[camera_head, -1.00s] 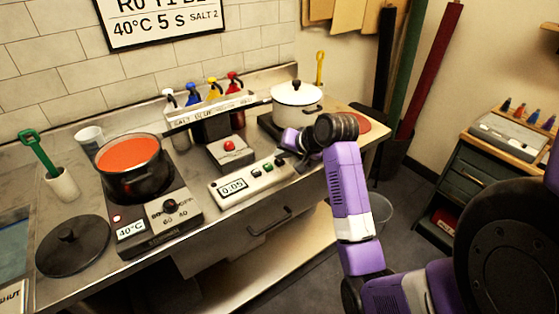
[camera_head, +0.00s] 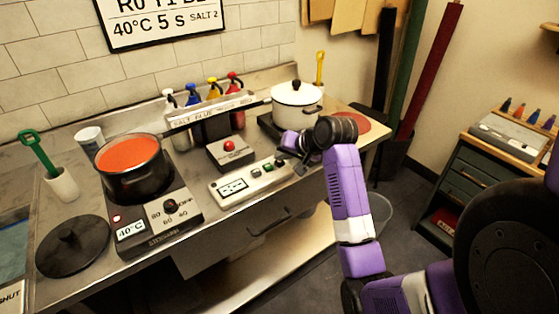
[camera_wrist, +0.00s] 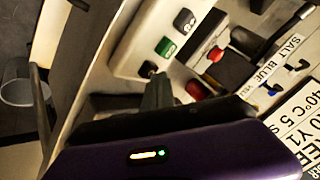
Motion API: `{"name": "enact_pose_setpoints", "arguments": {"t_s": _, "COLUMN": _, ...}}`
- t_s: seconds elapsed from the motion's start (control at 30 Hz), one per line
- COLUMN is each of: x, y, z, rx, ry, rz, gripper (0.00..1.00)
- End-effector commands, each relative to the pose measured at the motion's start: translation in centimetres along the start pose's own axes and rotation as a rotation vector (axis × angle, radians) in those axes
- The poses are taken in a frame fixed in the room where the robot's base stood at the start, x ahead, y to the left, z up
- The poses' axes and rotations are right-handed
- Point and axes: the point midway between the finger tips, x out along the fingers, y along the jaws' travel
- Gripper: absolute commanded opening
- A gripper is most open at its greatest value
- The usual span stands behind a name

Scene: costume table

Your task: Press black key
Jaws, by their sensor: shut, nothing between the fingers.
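The pale timer box (camera_head: 232,199) sits on the steel counter, with a small display (camera_head: 232,186) at its left and a row of keys along its top. In the wrist view, a green key (camera_wrist: 166,47) lies between a dark key (camera_wrist: 184,20) and a black key (camera_wrist: 149,69). My gripper (camera_head: 284,155) is over the right end of the timer. In the wrist view its fingers (camera_wrist: 157,82) are shut and empty, with their tips right beside the black key nearest them. I cannot tell whether they touch it.
A red button box (camera_head: 231,152) stands behind the timer. A black pot of red liquid (camera_head: 133,180) sits on a hotplate to the left, and a white pot (camera_head: 297,100) stands behind my gripper.

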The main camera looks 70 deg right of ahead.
Motion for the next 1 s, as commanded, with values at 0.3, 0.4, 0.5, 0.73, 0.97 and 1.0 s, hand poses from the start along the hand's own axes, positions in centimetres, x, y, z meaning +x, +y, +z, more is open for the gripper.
{"name": "enact_pose_setpoints", "arguments": {"t_s": 0.3, "x": -1.0, "y": -0.7, "z": -0.7, "rx": 0.000, "ry": -0.002, "rz": 0.001, "gripper": 0.00}}
{"name": "enact_pose_setpoints", "arguments": {"t_s": 0.4, "x": -1.2, "y": -0.9, "z": -0.8, "rx": 0.000, "ry": -0.001, "rz": 0.001, "gripper": 0.00}}
{"name": "enact_pose_setpoints", "arguments": {"t_s": 0.5, "x": -1.2, "y": -0.9, "z": -0.9, "rx": 0.000, "ry": -0.001, "rz": 0.001, "gripper": 0.00}}
{"name": "enact_pose_setpoints", "arguments": {"t_s": 0.73, "x": -1.2, "y": -0.8, "z": -0.8, "rx": 0.000, "ry": -0.001, "rz": 0.001, "gripper": 0.00}}
{"name": "enact_pose_setpoints", "arguments": {"t_s": 0.97, "x": -1.9, "y": -1.4, "z": -1.4, "rx": 0.000, "ry": -0.001, "rz": 0.000, "gripper": 0.00}}
{"name": "enact_pose_setpoints", "arguments": {"t_s": 1.0, "x": -2.2, "y": -1.6, "z": -1.5, "rx": 0.000, "ry": -0.001, "rz": 0.000, "gripper": 0.00}}
